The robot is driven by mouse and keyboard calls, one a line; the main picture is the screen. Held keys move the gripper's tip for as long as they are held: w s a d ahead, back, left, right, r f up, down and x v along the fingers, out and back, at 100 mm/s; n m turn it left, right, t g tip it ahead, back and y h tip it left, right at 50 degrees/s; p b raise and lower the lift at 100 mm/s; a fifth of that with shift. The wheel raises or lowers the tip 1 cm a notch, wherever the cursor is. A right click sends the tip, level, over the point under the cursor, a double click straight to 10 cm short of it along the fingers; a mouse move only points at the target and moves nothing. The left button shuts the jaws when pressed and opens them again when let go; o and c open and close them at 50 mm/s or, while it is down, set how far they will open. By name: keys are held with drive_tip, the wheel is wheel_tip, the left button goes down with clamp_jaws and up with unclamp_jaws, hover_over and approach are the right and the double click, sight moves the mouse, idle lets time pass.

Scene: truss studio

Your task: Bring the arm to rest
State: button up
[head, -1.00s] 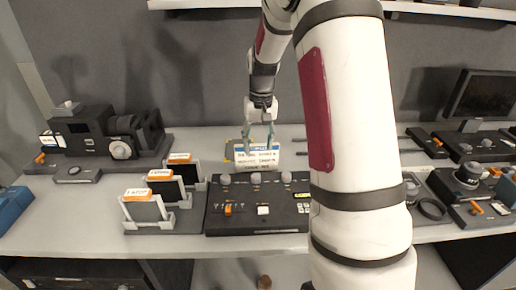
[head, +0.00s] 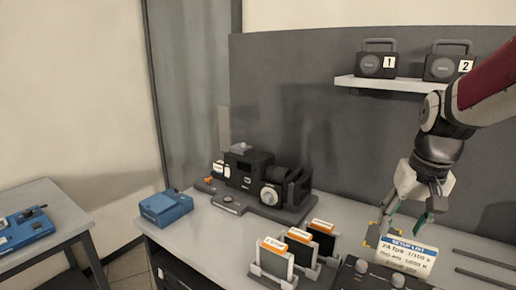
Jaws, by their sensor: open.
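My arm comes in from the right edge of the head view. My gripper (head: 408,216) hangs pointing down over the grey bench, with its two teal fingers apart and nothing seen between them. It is just above and behind a white card with a blue top band (head: 404,256), which stands upright with printed lines on it. I cannot tell whether the fingertips touch the card's holder.
Slotted holders with orange-topped cards (head: 300,248) stand left of the card. A black camera device (head: 262,185) and a blue box (head: 164,207) are further left. A shelf (head: 388,83) bears numbered cases. A side table (head: 62,215) stands at far left.

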drive_tip(key=s+a+r+n+t, duration=0.1)
drive_tip(key=s+a+r, duration=0.1)
drive_tip(key=s+a, duration=0.3)
drive_tip(key=s+a+r+n+t, duration=0.2)
drive_tip(key=s+a, duration=0.3)
drive_tip(key=s, duration=0.8)
drive_tip(key=shift+a+r, duration=0.25)
drive_tip(key=shift+a, duration=0.05)
